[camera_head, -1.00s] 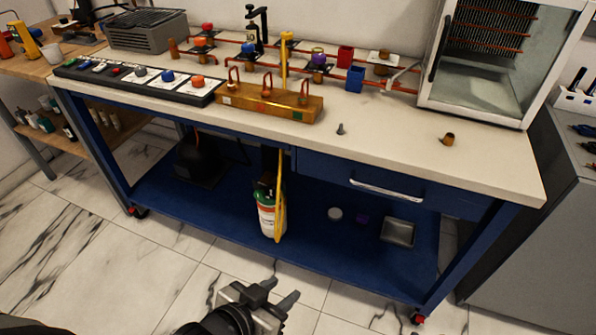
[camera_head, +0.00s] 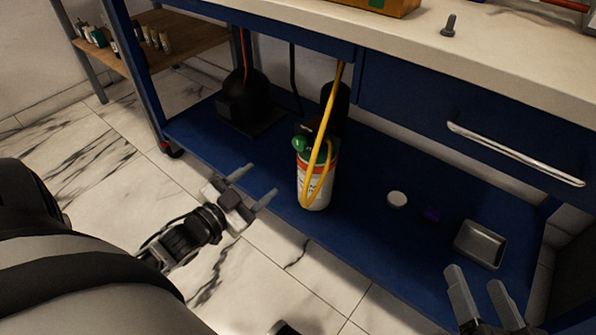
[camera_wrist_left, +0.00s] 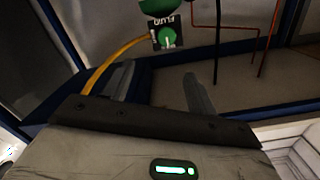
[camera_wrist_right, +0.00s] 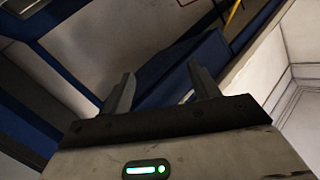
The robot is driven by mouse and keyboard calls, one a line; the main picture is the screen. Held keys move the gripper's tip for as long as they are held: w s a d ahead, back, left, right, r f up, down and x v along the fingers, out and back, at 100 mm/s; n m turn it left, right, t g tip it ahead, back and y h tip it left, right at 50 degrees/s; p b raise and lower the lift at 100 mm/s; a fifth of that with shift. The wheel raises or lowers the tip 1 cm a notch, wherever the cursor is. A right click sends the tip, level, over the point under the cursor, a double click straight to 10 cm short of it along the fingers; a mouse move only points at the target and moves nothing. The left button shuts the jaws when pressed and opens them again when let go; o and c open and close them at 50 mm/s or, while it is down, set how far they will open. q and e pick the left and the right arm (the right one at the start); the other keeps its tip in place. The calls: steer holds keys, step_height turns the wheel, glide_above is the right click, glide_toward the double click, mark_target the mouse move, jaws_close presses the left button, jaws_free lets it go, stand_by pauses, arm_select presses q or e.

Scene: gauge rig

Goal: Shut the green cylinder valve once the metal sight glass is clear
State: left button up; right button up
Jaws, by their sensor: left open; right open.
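The cylinder (camera_head: 318,185) stands upright on the blue lower shelf, white with a red band and green top. Its green valve knob (camera_head: 299,143) is on the upper left; it also shows in the left wrist view (camera_wrist_left: 167,38), beside a dark label. A yellow hose (camera_head: 331,118) runs down over the cylinder. My left gripper (camera_head: 266,182) is open and empty, left of the cylinder and apart from it. My right gripper (camera_head: 476,277) is open and empty at the lower right, near the shelf's front. I cannot make out the metal sight glass in any current view.
The worktop (camera_head: 435,45) and drawer handle (camera_head: 515,155) overhang the shelf. A black flask-shaped vessel (camera_head: 245,98) stands left of the cylinder. The shelf front between is clear.

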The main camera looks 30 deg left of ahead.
arm_select(q)
steer(key=a+f, duration=0.1)
steer(key=a, duration=0.1)
steer(key=b, duration=0.3)
glide_toward(298, 145)
steer(key=shift+t, duration=0.3)
steer(key=w+b, duration=0.1)
steer(key=w, duration=0.2)
steer(key=w+b, duration=0.1)
steer(key=w, duration=0.2)
steer(key=w+b, duration=0.1)
steer(key=w, duration=0.2)
steer(key=shift+d+f, duration=0.3)
steer(key=shift+f, duration=0.05)
steer(key=shift+w+r+b, duration=0.1)
steer(key=shift+w+b, duration=0.2)
steer(key=shift+w, duration=0.25)
arm_select(e)
step_height(298, 145, up, 7)
steer(key=w+n+t+y, duration=0.2)
steer(key=n+t+y, duration=0.2)
steer(key=n+t, duration=0.1)
steer(key=shift+w+d+r, duration=0.1)
arm_select(q)
steer(key=shift+m, duration=0.3)
steer(key=c, duration=1)
